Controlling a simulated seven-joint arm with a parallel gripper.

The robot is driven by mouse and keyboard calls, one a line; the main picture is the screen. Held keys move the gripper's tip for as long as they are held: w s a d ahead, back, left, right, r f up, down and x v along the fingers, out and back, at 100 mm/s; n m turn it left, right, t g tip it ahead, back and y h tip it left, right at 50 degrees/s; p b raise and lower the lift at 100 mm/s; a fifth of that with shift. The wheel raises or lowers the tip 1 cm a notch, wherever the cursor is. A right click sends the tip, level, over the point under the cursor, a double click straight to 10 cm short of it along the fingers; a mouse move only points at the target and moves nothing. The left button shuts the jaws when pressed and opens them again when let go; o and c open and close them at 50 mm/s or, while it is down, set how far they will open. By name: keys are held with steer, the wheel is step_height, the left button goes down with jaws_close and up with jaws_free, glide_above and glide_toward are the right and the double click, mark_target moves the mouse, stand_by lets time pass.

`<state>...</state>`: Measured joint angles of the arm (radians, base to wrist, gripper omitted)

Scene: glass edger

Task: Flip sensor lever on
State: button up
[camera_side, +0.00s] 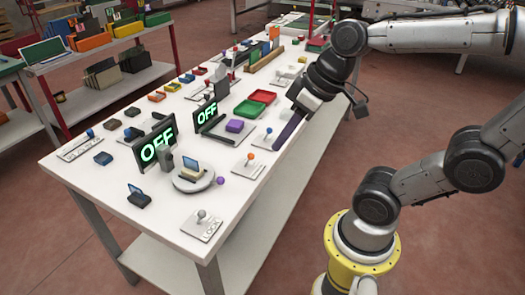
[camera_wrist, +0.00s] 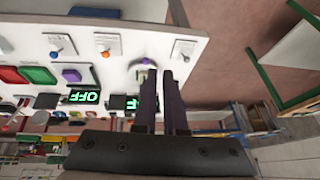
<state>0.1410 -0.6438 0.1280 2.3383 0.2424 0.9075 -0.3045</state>
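In the side view, several small levers stand on white plates on the table: a blue-knobbed lever (camera_side: 267,131), an orange-knobbed lever (camera_side: 250,157) and a grey lever (camera_side: 202,215) with LOCK on its plate. The wrist view also shows the blue-knobbed (camera_wrist: 59,47), orange-knobbed (camera_wrist: 105,47) and grey (camera_wrist: 184,52) levers. I cannot read which one is the sensor lever. My gripper (camera_side: 282,140), with long dark purple fingers, hangs over the table's right edge, near the blue and orange levers. In the wrist view its fingers (camera_wrist: 160,74) are slightly apart, with nothing visible between them.
Two displays, the front one (camera_side: 157,145) and the rear one (camera_side: 206,113), read OFF. A round device (camera_side: 194,182) stands by the front display. Red (camera_side: 263,96) and green (camera_side: 249,108) trays lie further back. The floor right of the table is clear beside my arm.

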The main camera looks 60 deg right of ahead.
mark_target(248, 161)
steer(key=w+d+m, duration=0.1)
steer(key=w+d+f+m, duration=0.1)
steer(key=w+d, duration=0.1)
steer(key=w+d+f, duration=0.1)
steer(key=shift+w+d+m+g+y, duration=0.3)
steer(key=shift+d+m+g, duration=0.05)
steer(key=shift+m+g, duration=0.05)
jaws_close()
steer(key=d+f+m, duration=0.6)
steer(key=d, duration=0.6)
steer(key=shift+s+d+f, duration=0.2)
steer(key=shift+s+d, duration=0.15)
steer(key=shift+d, duration=0.05)
steer(key=shift+f, duration=0.1)
steer(key=w+a+f, duration=0.1)
steer(key=w+f, duration=0.1)
steer(key=w+a+f, duration=0.1)
steer(key=w+f, duration=0.1)
steer(key=f, duration=0.1)
steer(key=w+a+f, duration=0.1)
steer(key=w+f, duration=0.1)
steer(key=f, duration=0.1)
steer(key=shift+w+a+f, duration=0.1)
steer(key=shift+a+f, duration=0.1)
steer(key=shift+a, duration=0.2)
steer(key=shift+w+a+r, duration=0.1)
steer(key=shift+w+a, duration=0.15)
steer(key=shift+w, duration=0.2)
